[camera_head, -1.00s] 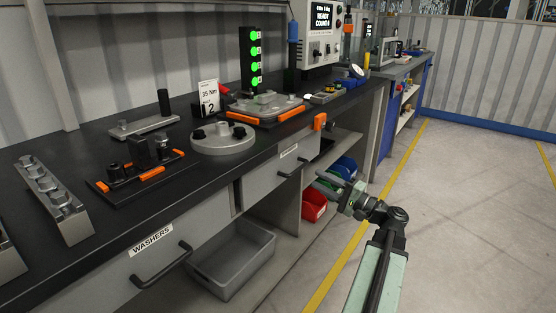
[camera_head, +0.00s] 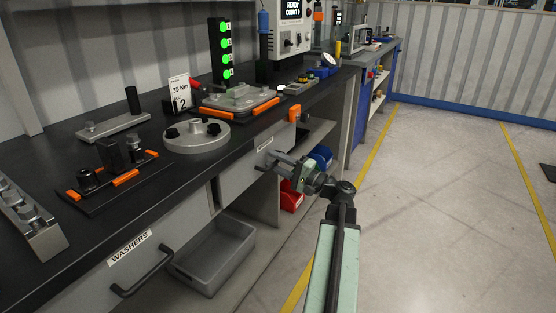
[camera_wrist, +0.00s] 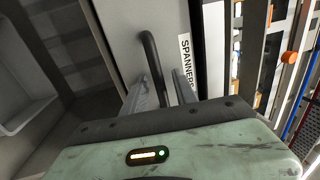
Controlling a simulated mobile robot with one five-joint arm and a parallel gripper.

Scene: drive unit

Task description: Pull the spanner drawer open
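The spanner drawer has a light grey front (camera_head: 232,178) under the bench top. Its SPANNERS label (camera_wrist: 186,62) reads clearly in the wrist view. Its dark bar handle (camera_wrist: 150,55) runs down between my fingers in the wrist view. My gripper (camera_head: 276,161) is at this handle in the head view, and its fingers hide part of it. In the wrist view my gripper (camera_wrist: 158,90) is open, with one finger on each side of the handle and small gaps visible. The drawer looks shut.
The WASHERS drawer (camera_head: 150,235) with its own handle is at the near left. A grey bin (camera_head: 215,252) sits below, and red (camera_head: 292,197) and blue (camera_head: 321,155) bins are on the shelf behind my gripper.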

